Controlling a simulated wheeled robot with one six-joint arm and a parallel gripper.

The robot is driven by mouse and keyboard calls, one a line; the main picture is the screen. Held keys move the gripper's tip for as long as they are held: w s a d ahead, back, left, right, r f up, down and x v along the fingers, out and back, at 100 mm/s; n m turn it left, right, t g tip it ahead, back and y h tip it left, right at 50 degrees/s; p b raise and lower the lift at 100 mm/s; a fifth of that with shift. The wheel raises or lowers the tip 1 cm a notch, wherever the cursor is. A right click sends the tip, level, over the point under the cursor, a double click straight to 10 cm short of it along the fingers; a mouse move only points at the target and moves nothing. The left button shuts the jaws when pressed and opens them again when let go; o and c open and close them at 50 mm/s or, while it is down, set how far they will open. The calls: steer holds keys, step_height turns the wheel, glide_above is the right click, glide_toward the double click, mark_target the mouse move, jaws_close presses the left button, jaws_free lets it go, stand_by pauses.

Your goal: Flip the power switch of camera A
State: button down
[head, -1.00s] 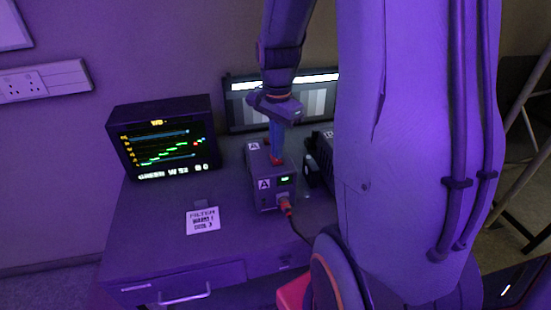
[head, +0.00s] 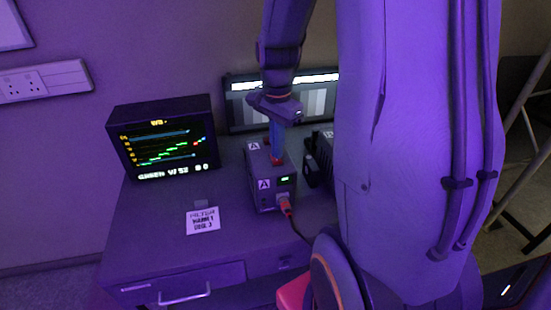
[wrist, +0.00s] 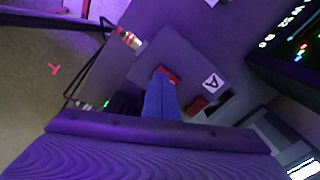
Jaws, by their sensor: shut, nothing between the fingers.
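Camera A is a grey box (head: 263,197) on the desk, with white "A" labels, a lit green indicator on its front and a red-plugged cable. In the wrist view its top (wrist: 190,62) carries an "A" label. My gripper (head: 276,158) points down at the top of the box, its fingers together with nothing held. In the wrist view the fingers (wrist: 161,92) end at a red part (wrist: 168,73) on the box top. The fingertips appear to touch or nearly touch it. The fingers partly cover this part, so its switch position cannot be told.
A monitor (head: 164,141) with coloured traces stands left of the box, and a screen with grey bars (head: 240,102) behind it. A dark unit (head: 318,160) stands close on the right. A paper note (head: 203,220) lies in front. The red plug (head: 285,206) and cable hang at the front.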

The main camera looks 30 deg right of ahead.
steer(key=shift+f+b, duration=0.35)
steer(key=shift+f, duration=0.4)
stand_by(0.4)
steer(key=shift+r, duration=0.15)
step_height(320, 180, up, 7)
steer(key=p, duration=0.6)
stand_by(0.6)
steer(key=n+b, duration=0.4)
steer(key=n, duration=0.2)
glide_above(262, 175)
steer(key=shift+t, duration=0.3)
step_height(262, 175, down, 4)
steer(key=s+a+f+n+b, duration=0.4)
steer(key=a+n, duration=0.3)
steer(key=n, duration=0.2)
steer(key=shift+s+f+t, duration=0.4)
steer(key=shift+s+f, duration=0.2)
steer(key=shift+s, duration=0.1)
